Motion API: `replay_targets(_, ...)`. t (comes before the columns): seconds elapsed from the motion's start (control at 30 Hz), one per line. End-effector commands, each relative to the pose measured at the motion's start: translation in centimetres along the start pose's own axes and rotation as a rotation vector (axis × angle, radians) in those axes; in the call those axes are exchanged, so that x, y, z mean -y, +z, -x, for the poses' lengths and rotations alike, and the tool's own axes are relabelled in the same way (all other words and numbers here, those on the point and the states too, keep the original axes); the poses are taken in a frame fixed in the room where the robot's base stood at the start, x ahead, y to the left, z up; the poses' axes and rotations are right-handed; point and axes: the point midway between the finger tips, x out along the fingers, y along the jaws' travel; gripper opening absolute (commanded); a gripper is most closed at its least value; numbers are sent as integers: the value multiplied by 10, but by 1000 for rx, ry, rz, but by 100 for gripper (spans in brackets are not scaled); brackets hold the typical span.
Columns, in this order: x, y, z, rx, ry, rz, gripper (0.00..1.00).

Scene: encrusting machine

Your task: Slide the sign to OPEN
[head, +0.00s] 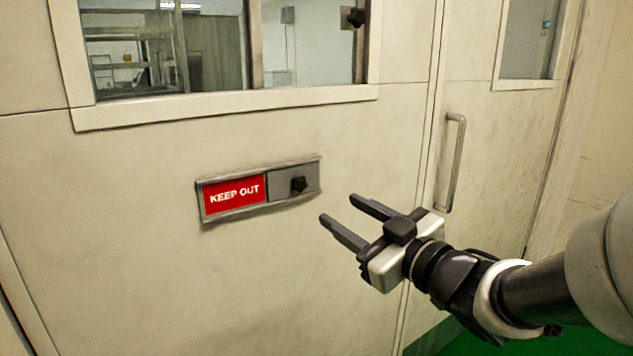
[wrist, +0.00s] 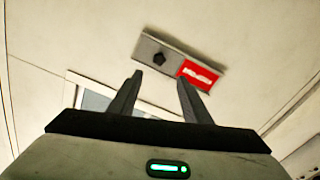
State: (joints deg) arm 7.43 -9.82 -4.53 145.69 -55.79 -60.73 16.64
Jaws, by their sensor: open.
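The sliding sign (head: 259,188) is a grey frame on the pale wall panel below the window. Its left half shows a red KEEP OUT panel (head: 235,196); its right half is covered by a grey slider with a dark knob (head: 299,184). My gripper (head: 337,215) is open and empty, to the right of and a little below the knob, apart from it. In the wrist view the sign appears turned over, with the knob (wrist: 159,58) and red panel (wrist: 200,75) beyond the open fingers (wrist: 159,84). No OPEN lettering shows.
A framed window (head: 225,50) sits above the sign. To the right is a door with a vertical metal handle (head: 453,162), behind my gripper in the picture. The wall around the sign is flat and clear. A green floor (head: 480,340) shows at bottom right.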

Motion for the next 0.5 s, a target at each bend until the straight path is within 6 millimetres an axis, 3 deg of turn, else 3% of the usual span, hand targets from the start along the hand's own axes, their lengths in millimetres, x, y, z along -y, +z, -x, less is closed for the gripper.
replay_targets(0.03, -3, -9, -5, 4, -4, -8, 44)
replay_targets(0.27, -3, -8, -26, 7, 1, -6, 44)
replay_targets(0.5, 0, 0, -71, 0, 0, 1, 44)
